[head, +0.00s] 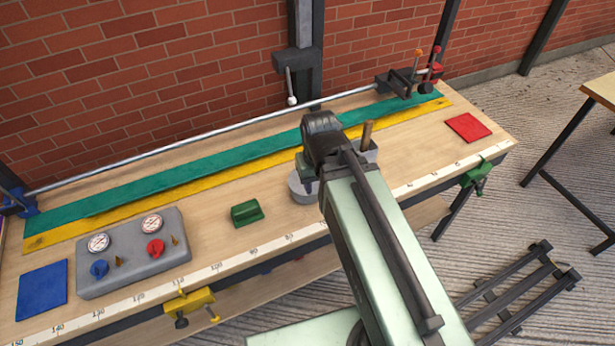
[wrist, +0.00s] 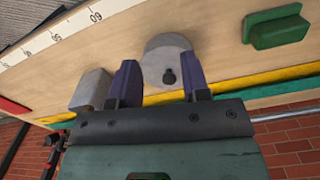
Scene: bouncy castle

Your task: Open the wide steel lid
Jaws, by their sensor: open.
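A round grey steel lid (wrist: 165,45) with a small dark knob (wrist: 169,76) shows in the wrist view, between and beyond my fingertips. My gripper (wrist: 158,60) is open, with its two purple-blue fingers apart on either side of the knob and nothing held. Whether a finger touches the lid is unclear. In the head view the grey round rim (head: 301,192) shows beside my arm, which hides most of it and my fingertips. I cannot tell from here what lies under the lid.
A grey block (wrist: 92,90) stands close beside one finger; the head view shows a grey container (head: 371,155) with a wooden handle. A green block (head: 246,212) sits left of the lid. A gauge panel (head: 133,252) stands further left. The bench's right part is mostly clear.

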